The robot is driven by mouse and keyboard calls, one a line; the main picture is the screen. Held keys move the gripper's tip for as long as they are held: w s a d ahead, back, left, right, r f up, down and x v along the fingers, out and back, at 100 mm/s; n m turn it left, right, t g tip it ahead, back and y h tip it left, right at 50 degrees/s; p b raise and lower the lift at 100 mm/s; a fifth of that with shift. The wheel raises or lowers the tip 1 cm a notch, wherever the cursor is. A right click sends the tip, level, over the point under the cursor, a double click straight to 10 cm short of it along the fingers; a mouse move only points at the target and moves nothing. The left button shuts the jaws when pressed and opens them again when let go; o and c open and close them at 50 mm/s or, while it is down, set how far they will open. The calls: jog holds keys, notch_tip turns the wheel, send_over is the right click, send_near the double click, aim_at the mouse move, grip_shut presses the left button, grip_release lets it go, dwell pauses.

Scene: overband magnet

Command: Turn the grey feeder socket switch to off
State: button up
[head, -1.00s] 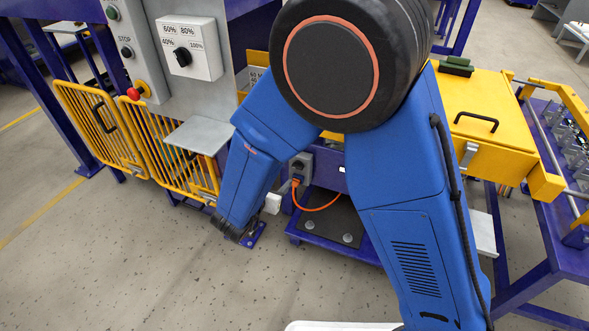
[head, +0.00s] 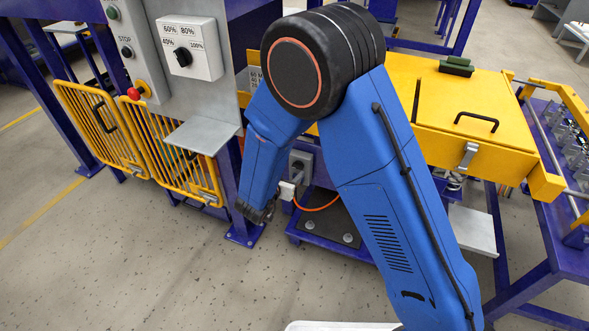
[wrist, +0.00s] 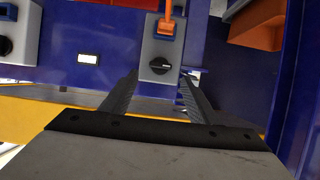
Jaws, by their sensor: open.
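The grey feeder socket (wrist: 160,45) is a grey box with a black rotary switch (wrist: 159,66) and an orange plug (wrist: 167,26) in it. In the wrist view the switch's handle lies roughly crosswise, with a small pale mark toward the right. In the head view the socket (head: 301,160) sits low on the blue frame, partly behind my arm. My gripper (wrist: 160,76) is open and empty; its two fingers appear either side of the switch. I cannot tell how far the tips are from it.
Another grey box with a black knob (wrist: 6,46) is at the left of the wrist view, near a small white label (wrist: 89,58). An orange cable (head: 318,207) hangs below the socket. Yellow gates (head: 185,172) and a grey shelf (head: 203,136) stand left.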

aim_at(297, 166)
jog(key=shift+x, duration=2.75)
jog(key=c, duration=1)
